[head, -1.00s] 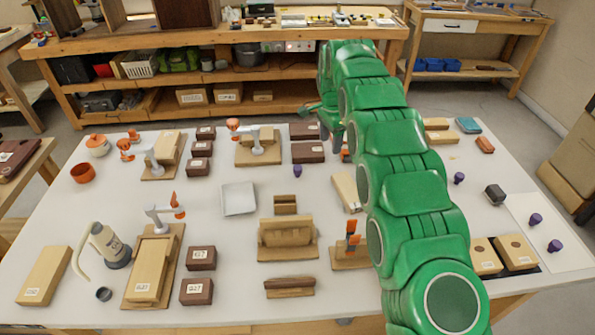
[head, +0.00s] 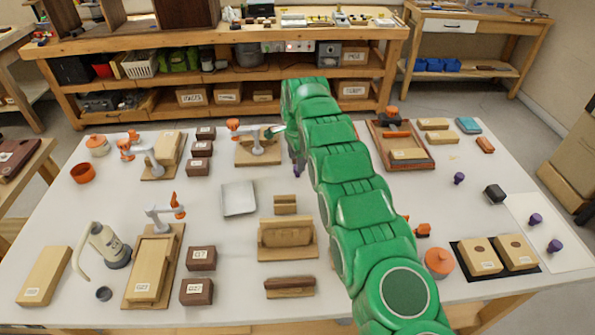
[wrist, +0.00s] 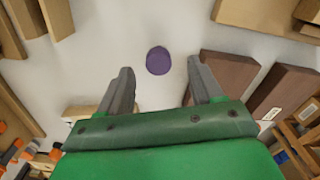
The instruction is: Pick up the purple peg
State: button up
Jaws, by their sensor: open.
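A purple peg (wrist: 157,60) stands on the white table. It shows from above in the wrist view as a round purple top, just beyond the fingertips and roughly centred between them. My gripper (wrist: 160,68) is open and empty, with one grey finger on each side of the line to the peg. In the head view my arm reaches over the table, and my gripper (head: 294,152) points down at the peg, which is mostly hidden there. More purple pegs stand apart on the right side, one alone (head: 459,178) and two on a white sheet, upper (head: 535,219) and lower (head: 554,246).
Dark brown blocks (wrist: 226,78) lie close to the right finger in the wrist view. A white square tray (head: 238,199) and a wooden cradle (head: 287,238) are nearer the front. A wooden stand with a grey and orange clamp (head: 257,148) is left of my gripper.

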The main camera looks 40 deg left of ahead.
notch_tip(320, 180, down, 5)
jog(key=shift+s+d+r, duration=0.1)
jog(key=shift+d, duration=0.05)
jog(key=c, duration=1.1)
jog(key=shift+r, duration=1.6)
jog(key=shift+s+d+r, duration=0.35)
jog(key=shift+d+r, duration=0.05)
jog(key=shift+r, duration=0.25)
jog(key=s+d+r, duration=0.8)
jog(key=d, duration=0.2)
jog(key=shift+r, duration=0.25)
